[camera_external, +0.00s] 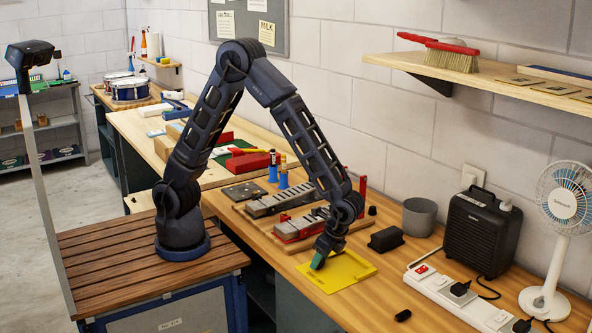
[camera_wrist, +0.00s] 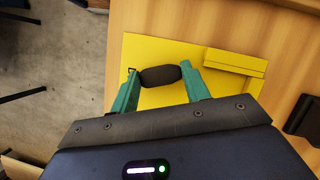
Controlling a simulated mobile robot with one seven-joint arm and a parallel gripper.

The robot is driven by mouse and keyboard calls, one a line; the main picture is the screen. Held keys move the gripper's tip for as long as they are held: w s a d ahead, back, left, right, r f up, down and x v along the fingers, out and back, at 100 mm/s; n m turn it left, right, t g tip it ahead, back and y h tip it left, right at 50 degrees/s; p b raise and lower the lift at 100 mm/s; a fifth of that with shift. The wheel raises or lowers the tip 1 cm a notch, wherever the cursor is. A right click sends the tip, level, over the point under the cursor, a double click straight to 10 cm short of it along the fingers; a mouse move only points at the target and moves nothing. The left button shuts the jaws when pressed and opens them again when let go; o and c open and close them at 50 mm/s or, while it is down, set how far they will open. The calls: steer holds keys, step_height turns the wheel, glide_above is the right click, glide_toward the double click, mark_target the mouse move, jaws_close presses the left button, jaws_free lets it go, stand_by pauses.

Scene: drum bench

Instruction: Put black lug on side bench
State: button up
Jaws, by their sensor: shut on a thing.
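A rounded black lug (camera_wrist: 160,76) is gripped between the two teal fingers of my gripper (camera_wrist: 160,74) in the wrist view. A flat yellow plate (camera_wrist: 150,47) with a raised bar at one side lies below it. In the external view my gripper (camera_external: 317,262) points down at the left part of the yellow plate (camera_external: 350,270) on the wooden bench (camera_external: 390,290); the held lug is hidden there. I cannot tell whether the lug touches the plate. A bench with drums (camera_external: 128,104) stands at back left.
A black block (camera_external: 386,239), grey pot (camera_external: 419,217), black heater (camera_external: 478,232), power strip (camera_external: 460,297) and white fan (camera_external: 558,225) occupy the right side. Drum-lug fixtures with red parts (camera_external: 300,222) lie behind my gripper. A wooden shelf (camera_external: 480,82) juts from the wall.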

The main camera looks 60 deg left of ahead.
steer(key=shift+f, duration=0.35)
steer(key=o, duration=1.1)
steer(key=shift+o, duration=0.2)
steer(key=v, duration=1)
steer(key=shift+d+r, duration=0.2)
steer(key=shift+r, duration=0.15)
steer(key=shift+w+a, duration=0.1)
